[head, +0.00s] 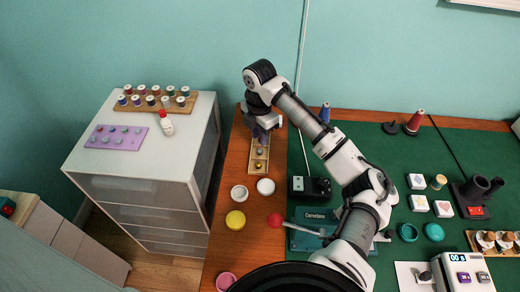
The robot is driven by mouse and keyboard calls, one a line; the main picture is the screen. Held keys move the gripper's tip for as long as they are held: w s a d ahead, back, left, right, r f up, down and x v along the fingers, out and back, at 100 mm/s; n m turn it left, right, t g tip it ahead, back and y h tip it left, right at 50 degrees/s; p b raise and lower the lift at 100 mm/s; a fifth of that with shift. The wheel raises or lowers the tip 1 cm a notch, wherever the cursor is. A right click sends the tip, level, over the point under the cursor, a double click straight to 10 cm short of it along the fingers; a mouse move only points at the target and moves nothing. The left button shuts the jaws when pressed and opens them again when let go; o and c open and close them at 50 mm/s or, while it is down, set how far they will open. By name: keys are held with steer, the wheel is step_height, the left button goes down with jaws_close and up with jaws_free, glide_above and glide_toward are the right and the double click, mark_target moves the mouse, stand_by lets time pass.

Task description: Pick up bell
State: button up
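My gripper (264,131) points down over the back end of a narrow wooden tray (251,166) on the wooden strip of the table's left side. A small purple piece (263,139) shows just below the fingers; I cannot tell whether they touch it. A small grey rounded piece (260,152) and a small yellow piece (258,166) sit in the same tray, nearer to me. These pieces are too small to tell which is a bell. The fingers are small and partly hidden, so their opening is unclear.
White lids or cups (265,186), a yellow disc (235,219) and a green press (315,217) with a red-knobbed lever stand nearer. A white cabinet (190,150) with a spool rack (155,103) is at left. A blue cone (325,112) stands to the right.

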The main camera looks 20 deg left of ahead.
mark_target(260, 150)
steer(key=shift+f+p, duration=1.1)
steer(key=shift+f, duration=1.8)
jaws_close()
